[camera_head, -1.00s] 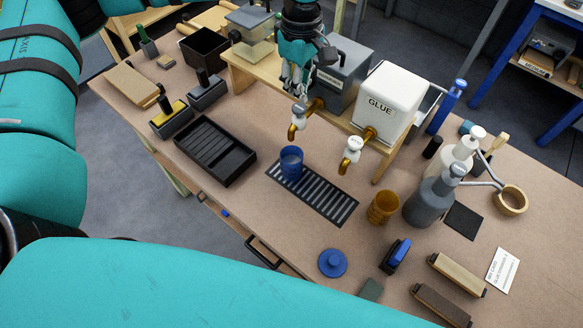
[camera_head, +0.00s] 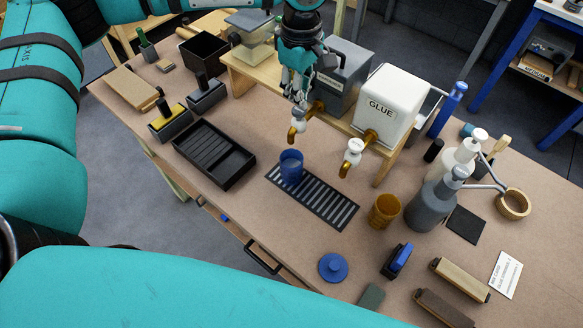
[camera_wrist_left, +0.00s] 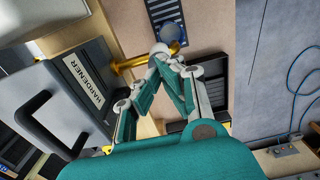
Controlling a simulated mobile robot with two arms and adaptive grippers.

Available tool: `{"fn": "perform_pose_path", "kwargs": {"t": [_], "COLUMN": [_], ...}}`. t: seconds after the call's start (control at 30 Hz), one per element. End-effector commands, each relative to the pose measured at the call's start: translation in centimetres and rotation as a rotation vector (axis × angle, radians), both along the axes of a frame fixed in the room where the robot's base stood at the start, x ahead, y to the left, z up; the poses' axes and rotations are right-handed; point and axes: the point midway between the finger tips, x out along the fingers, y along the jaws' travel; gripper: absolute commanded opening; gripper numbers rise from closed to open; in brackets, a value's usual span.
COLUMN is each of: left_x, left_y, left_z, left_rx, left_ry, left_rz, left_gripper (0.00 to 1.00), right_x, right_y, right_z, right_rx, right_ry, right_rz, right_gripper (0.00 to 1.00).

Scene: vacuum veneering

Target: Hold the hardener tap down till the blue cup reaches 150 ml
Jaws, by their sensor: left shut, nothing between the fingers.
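The blue cup (camera_head: 291,170) stands upright on the slotted drip grate (camera_head: 335,208), below the hardener tap (camera_head: 297,130). The tap is brass with a white knob and comes out of the grey hardener tank (camera_head: 345,75). My left gripper (camera_head: 299,101) is shut and empty, with its fingertips right at the tap's knob. In the left wrist view the closed fingertips (camera_wrist_left: 166,57) are beside or on the white knob (camera_wrist_left: 158,48); contact is not clear. The cup (camera_wrist_left: 172,32) shows partly behind the tap there. Its liquid level cannot be read. My right gripper is out of view.
The white glue tank (camera_head: 390,105) with its own tap (camera_head: 352,155) stands right of the hardener tank on a wooden stand. An amber cup (camera_head: 385,211) and grey pump bottle (camera_head: 432,200) are to the right. A black tray (camera_head: 214,155) lies left of the grate.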

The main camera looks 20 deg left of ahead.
Motion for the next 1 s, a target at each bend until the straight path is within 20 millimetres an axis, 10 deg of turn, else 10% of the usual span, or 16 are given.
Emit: {"fn": "perform_pose_path", "kwargs": {"t": [1.0], "left_x": [0.0], "left_y": [0.0], "left_z": [-1.5], "left_rx": [0.000], "left_ry": [0.001], "left_rz": [0.000], "left_gripper": [0.00], "right_x": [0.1], "right_y": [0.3], "right_z": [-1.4], "right_rx": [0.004], "right_ry": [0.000], "right_rz": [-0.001], "right_gripper": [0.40]}}
